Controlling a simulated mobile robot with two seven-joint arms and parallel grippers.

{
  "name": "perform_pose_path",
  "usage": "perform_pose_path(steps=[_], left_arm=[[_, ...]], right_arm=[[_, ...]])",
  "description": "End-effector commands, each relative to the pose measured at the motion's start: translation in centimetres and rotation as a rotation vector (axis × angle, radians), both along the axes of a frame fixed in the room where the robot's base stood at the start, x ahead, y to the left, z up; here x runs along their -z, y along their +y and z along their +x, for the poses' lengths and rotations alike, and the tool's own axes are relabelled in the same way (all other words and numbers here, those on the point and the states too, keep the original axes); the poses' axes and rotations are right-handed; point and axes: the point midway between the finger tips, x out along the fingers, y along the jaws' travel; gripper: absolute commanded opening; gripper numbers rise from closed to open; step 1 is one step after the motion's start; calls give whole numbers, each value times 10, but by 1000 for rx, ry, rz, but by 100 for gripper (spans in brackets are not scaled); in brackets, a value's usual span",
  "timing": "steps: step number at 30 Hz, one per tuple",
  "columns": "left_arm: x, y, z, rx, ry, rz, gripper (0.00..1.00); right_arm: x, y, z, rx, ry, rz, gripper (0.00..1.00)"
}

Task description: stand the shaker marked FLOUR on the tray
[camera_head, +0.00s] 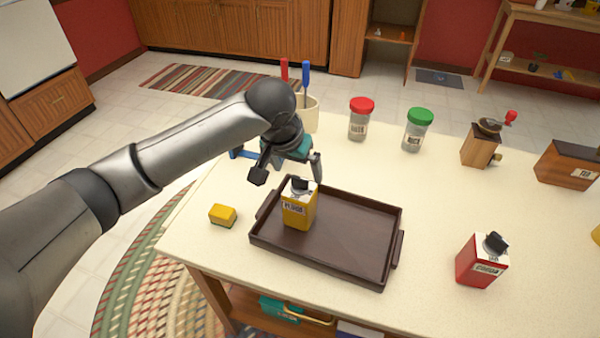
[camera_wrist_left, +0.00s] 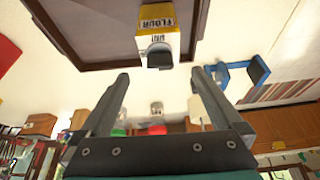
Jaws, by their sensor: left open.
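The yellow FLOUR shaker (camera_head: 299,212), with a white top and a black lid part, stands upright on the left part of the dark brown tray (camera_head: 335,262). Its FLOUR label reads clearly in the left wrist view (camera_wrist_left: 157,22), where the tray (camera_wrist_left: 90,30) also shows around it. My left gripper (camera_head: 288,172) is open and empty, just behind the shaker and apart from it. In the left wrist view the shaker lies beyond the open fingertips (camera_wrist_left: 160,76), not between them. My right gripper is not in view.
A yellow block (camera_head: 222,215) lies left of the tray. A red shaker (camera_head: 481,262) stands at right. Behind are a red-lidded jar (camera_head: 359,124), a green-lidded jar (camera_head: 416,134), a grinder (camera_head: 480,148) and a utensil crock (camera_head: 309,115). A blue item (camera_head: 240,154) is partly hidden behind my gripper.

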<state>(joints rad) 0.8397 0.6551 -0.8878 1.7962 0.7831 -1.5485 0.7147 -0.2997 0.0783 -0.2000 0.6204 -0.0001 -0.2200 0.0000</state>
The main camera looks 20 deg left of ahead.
Motion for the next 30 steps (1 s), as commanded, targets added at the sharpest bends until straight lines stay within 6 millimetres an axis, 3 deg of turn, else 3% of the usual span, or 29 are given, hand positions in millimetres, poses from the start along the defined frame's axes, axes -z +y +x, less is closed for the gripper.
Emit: perform_pose_path(steps=[3, 9, 30], left_arm=[[-22, 1, -8, 0, -3, 0, 100], [-38, 2, -15, -1, -1, 0, 100], [-39, 2, -16, -1, 0, 1, 100]], right_arm=[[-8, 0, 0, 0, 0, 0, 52], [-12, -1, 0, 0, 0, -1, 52], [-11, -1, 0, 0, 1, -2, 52]])
